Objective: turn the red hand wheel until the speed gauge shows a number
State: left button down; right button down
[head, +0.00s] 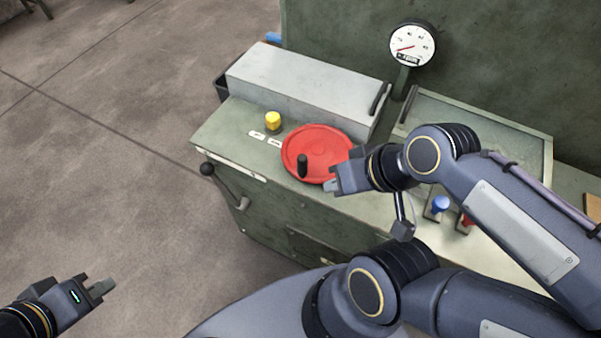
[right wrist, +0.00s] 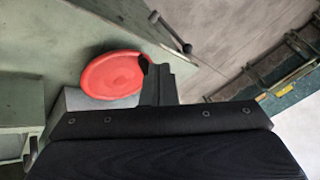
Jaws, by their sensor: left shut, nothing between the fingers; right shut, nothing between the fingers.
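The red hand wheel (head: 322,143) lies flat on the green machine's top. Its black upright crank knob (head: 303,166) stands near the wheel's front edge. The wheel also shows in the right wrist view (right wrist: 112,75), partly hidden by my gripper. The round white speed gauge (head: 412,46) stands on a post behind the wheel. Its red needle points to the lower left; the numbers are too small to read. My right gripper (head: 331,186) is shut and empty at the wheel's front right edge, right of the knob; contact cannot be told. My left gripper (head: 103,288) is shut and empty over the floor.
A yellow knob (head: 273,121) and small white labels sit left of the wheel. A grey box (head: 305,85) stands behind it. A black ball lever (head: 207,169) sticks out at the front left. Blue (head: 440,204) and red buttons are right, near my arm.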

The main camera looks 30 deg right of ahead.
aim_at(302, 157)
jog(key=c, duration=2.2)
grip_release()
